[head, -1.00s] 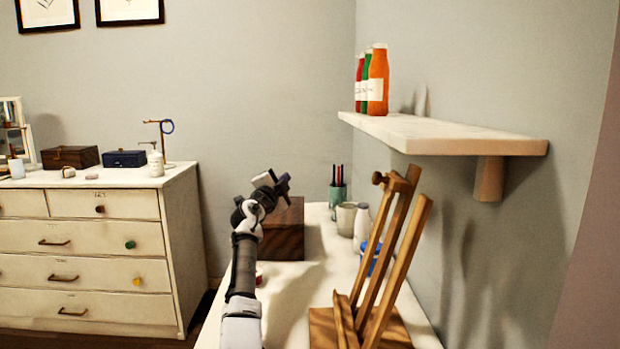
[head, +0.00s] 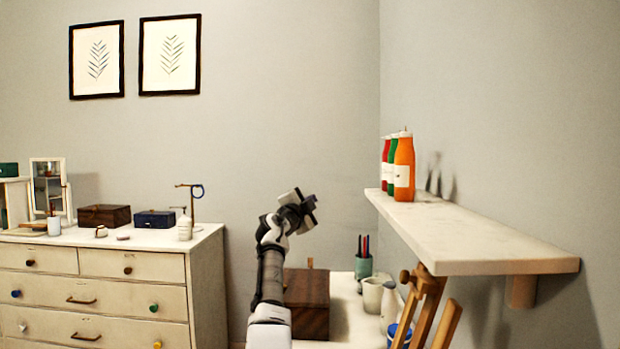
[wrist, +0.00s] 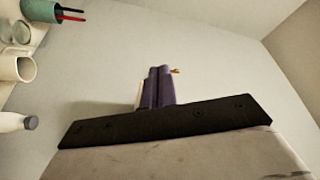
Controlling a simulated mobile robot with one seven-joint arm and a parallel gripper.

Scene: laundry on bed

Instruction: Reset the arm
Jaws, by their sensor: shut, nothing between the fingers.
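My gripper (head: 312,204) is raised in the head view, above and behind the dark wooden box (head: 308,300) in the picture. It is shut and empty. In the wrist view its two dark purple fingers (wrist: 158,88) lie side by side, with a plain wall behind them. My arm reaches up from the bottom of the head view, left of the box, and overlaps its edge.
A shelf (head: 470,240) with several bottles (head: 404,168) juts from the right wall. Below it stand a pen cup (head: 363,267), a white mug (head: 372,294) and a wooden easel (head: 425,300). A dresser (head: 130,265) stands at left. The wall space around my gripper is clear.

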